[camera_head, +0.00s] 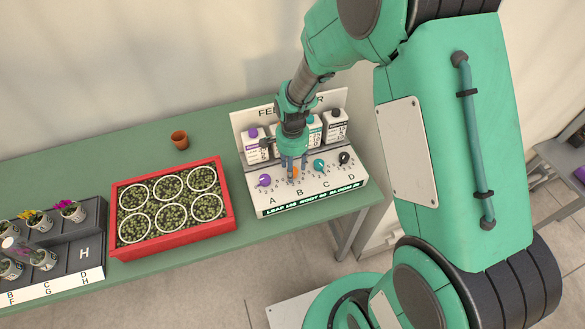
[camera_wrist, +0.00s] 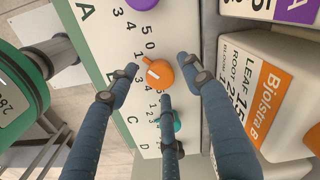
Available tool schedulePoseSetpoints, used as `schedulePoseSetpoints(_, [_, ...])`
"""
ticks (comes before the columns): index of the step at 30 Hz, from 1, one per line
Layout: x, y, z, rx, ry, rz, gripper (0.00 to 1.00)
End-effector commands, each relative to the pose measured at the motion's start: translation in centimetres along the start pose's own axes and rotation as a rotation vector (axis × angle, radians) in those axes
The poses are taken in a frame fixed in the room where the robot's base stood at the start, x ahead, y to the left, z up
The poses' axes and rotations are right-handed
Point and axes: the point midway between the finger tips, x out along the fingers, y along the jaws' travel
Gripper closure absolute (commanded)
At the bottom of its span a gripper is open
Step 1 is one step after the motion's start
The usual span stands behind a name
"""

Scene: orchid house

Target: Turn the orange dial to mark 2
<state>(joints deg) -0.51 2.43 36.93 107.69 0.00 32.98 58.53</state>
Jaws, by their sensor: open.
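The orange dial (camera_wrist: 159,74) is on the white sloped panel (camera_wrist: 95,45) in the wrist view, in row B, with a pale pointer line on it and numbers around it. In the head view the orange dial (camera_head: 295,172) is partly hidden behind my gripper (camera_head: 292,180). The mark that the pointer faces is not clear.
A purple dial (camera_head: 264,180), a teal dial (camera_head: 319,165) and a black dial (camera_head: 344,158) share the panel. Labelled bottles (camera_head: 335,126) stand behind it. A red tray (camera_head: 232,196) of plants, a small terracotta pot (camera_head: 180,139) and a dark plant rack (camera_head: 75,262) are to the left.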

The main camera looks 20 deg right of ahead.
Motion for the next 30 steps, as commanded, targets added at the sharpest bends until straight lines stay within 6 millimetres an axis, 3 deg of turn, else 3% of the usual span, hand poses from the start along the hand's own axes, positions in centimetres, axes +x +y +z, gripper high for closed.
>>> schedulePoseSetpoints(9, [0.14,-0.02,-0.01,0.0,0.0,0.0,0.51])
schedulePoseSetpoints(16, [0.13,-0.02,-0.01,0.0,0.0,0.0,0.94])
schedulePoseSetpoints(30, [0.06,-0.01,0.0,-0.074,0.0,0.0,0.96])
